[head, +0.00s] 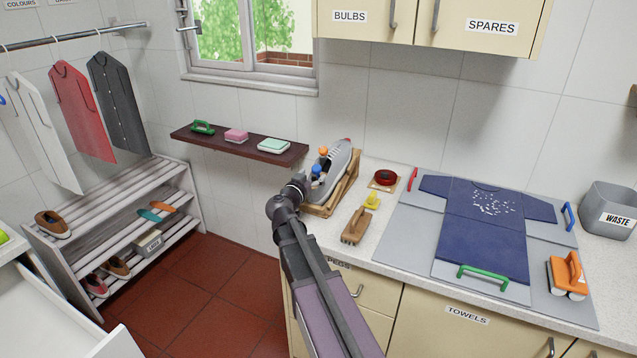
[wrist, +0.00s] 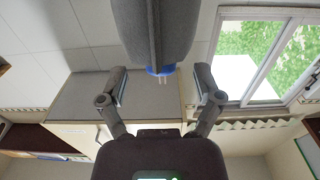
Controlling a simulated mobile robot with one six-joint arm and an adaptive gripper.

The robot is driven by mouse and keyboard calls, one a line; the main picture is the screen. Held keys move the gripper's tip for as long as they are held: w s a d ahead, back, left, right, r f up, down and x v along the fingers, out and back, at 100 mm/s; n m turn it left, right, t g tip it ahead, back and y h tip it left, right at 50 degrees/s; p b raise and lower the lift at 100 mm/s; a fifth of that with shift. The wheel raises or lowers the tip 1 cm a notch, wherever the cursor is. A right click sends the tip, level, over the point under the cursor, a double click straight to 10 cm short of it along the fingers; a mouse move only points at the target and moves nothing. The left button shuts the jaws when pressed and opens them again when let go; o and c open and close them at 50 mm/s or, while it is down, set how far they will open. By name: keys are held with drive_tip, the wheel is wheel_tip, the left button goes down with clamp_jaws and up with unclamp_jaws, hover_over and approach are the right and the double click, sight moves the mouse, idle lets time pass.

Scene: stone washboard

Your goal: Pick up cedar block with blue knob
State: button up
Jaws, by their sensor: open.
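A blue knob (head: 317,170) shows beside a grey rounded item (head: 340,165) in a wooden stand (head: 321,211) at the counter's left end. I cannot make out the cedar block under it. My gripper (head: 306,179) is just left of the blue knob. In the wrist view my gripper (wrist: 162,83) is open, with its two fingers apart. A blue part (wrist: 160,71) lies in the gap between the fingertips, at the end of a dark grey shape (wrist: 155,30). I see no contact with it.
An orange knob (head: 323,151) sits just behind the blue one. A wooden brush (head: 356,226), a yellow item (head: 372,200) and a red roll (head: 385,177) lie to the right. A dark shelf (head: 240,143) is on the wall behind.

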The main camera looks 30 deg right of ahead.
sight(315, 173)
drive_tip(key=shift+x, duration=1.55)
clamp_jaws()
